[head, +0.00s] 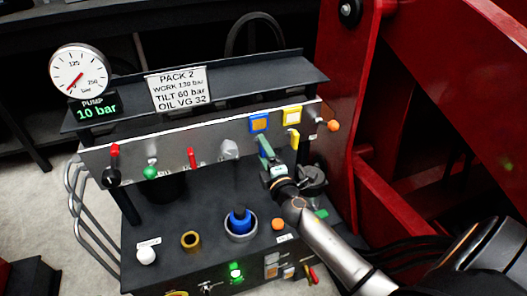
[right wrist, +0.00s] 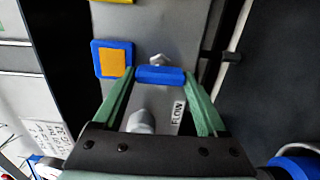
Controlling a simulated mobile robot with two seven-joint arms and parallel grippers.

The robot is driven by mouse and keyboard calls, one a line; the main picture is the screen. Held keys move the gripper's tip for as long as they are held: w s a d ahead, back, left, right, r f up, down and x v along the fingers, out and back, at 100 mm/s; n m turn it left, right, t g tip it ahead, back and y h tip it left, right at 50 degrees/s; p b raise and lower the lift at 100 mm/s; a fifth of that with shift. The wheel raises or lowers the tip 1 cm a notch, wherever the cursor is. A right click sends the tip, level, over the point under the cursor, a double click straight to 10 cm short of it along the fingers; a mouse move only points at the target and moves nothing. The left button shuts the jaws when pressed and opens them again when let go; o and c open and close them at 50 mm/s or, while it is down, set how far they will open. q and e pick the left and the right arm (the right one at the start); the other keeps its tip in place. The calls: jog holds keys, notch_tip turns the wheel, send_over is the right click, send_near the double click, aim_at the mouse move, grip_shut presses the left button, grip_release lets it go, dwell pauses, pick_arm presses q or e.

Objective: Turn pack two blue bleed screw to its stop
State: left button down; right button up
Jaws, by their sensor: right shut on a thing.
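The blue bleed screw shows in the right wrist view as a short blue bar-shaped head (right wrist: 160,75) in front of the grey panel, close to a blue square with an orange centre (right wrist: 113,58). My right gripper (right wrist: 160,82) has its two green fingers on the bar's two ends and is shut on it. In the head view my right gripper (head: 264,146) is at the panel just below the blue and orange square (head: 260,123); it mostly hides the screw there. My left gripper is not in view.
The sign (head: 179,86) reads PACK 2, and the pump display (head: 98,111) reads 10 bar. A silver knob (head: 229,150) and a yellow handle (head: 294,140) flank my gripper. A red frame (head: 430,100) rises at the right.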

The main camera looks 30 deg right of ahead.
jog(key=o, duration=1.3)
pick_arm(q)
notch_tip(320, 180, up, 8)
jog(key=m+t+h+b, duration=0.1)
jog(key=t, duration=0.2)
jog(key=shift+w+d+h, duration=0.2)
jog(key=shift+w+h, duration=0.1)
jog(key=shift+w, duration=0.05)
pick_arm(e)
jog(key=v, duration=1.2)
jog(key=shift+s, duration=0.3)
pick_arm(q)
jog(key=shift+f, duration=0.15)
